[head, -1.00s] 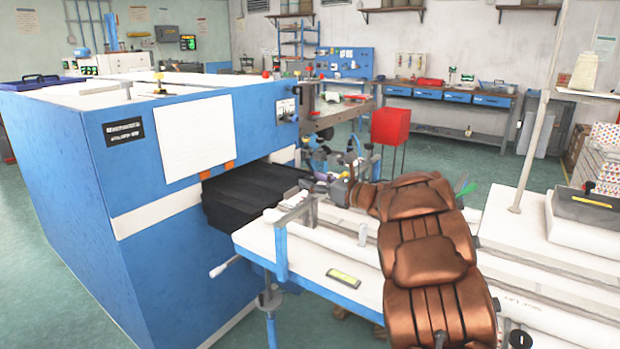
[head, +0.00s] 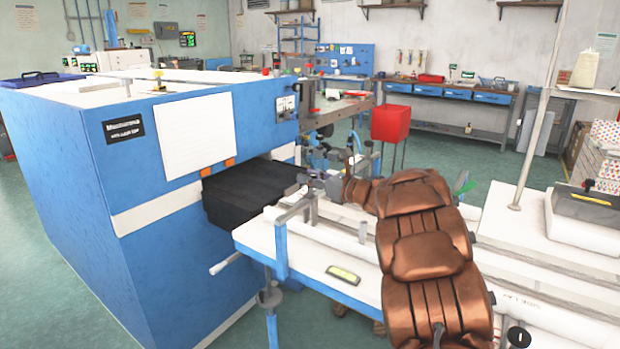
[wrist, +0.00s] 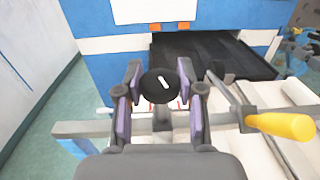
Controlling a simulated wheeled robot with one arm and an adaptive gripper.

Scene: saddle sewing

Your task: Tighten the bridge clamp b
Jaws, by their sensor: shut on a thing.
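A round black knob (wrist: 157,86) with a white mark on its face stands between the fingers of my gripper (wrist: 160,88) in the wrist view. The purple-padded fingers are shut on it from both sides. The knob sits on a grey post above a grey bar (wrist: 78,128), which looks like a bridge clamp across the white table. No label shows, so I cannot tell which clamp is b. In the head view, my copper-brown arm reaches over the table to the clamps, and the knob cannot be made out there.
A yellow handle (wrist: 282,126) sticks out right of the knob. A big blue machine (head: 100,200) with a black bellows-like part (head: 245,190) stands behind the white table (head: 300,258). A yellow-green level (head: 343,274) lies on the table. Green floor is open at lower left.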

